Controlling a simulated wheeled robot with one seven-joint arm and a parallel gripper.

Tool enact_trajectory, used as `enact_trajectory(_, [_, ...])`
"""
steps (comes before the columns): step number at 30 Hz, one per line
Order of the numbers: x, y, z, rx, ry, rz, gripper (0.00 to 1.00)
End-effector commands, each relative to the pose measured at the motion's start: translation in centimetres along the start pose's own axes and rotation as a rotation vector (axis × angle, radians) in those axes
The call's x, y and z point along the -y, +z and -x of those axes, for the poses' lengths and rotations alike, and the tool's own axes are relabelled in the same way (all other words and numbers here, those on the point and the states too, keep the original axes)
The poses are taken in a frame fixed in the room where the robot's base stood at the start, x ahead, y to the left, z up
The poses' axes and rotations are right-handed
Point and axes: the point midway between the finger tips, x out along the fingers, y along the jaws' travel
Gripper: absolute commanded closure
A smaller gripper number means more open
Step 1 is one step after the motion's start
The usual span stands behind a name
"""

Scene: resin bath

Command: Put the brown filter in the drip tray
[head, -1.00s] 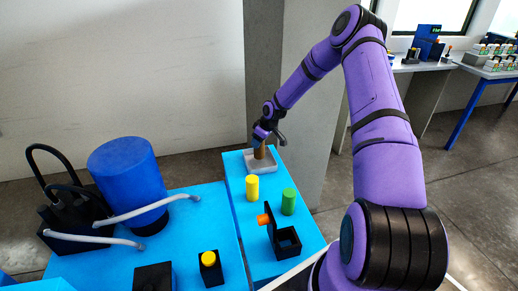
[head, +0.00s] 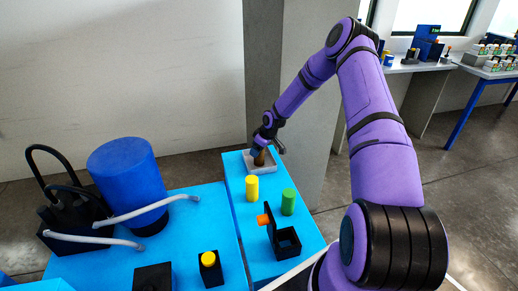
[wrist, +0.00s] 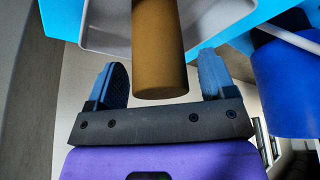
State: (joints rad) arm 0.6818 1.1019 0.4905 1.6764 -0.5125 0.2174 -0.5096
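The brown filter (head: 259,158) is a plain cylinder standing in the grey drip tray (head: 268,167) at the far end of the blue bench. In the wrist view the brown filter (wrist: 159,50) lies between my fingertips, with a clear gap on each side. The tray's pale wall (wrist: 105,38) shows behind it. My gripper (wrist: 162,85) is open and touches the filter on neither side. In the head view my gripper (head: 268,140) is at the filter's upper end and partly hides it.
A yellow cylinder (head: 252,188) and a green cylinder (head: 288,202) stand nearer on the same bench. A large blue drum (head: 127,180) with grey hoses stands at left. A grey pillar (head: 285,90) rises behind the tray.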

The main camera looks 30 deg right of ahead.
Motion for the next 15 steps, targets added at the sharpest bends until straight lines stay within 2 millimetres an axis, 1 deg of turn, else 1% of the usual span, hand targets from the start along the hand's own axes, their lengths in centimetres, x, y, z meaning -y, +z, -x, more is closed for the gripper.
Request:
enact_trajectory(5, [0.0,-0.1,0.3,0.000,0.000,0.000,0.23])
enact_trajectory(8, [-0.1,-0.1,1.4,0.000,0.002,0.000,0.23])
enact_trajectory(11, [-0.1,-0.1,3.0,0.000,0.003,0.000,0.23])
enact_trajectory(15, [-0.1,-0.1,5.9,-0.001,0.002,-0.002,0.23])
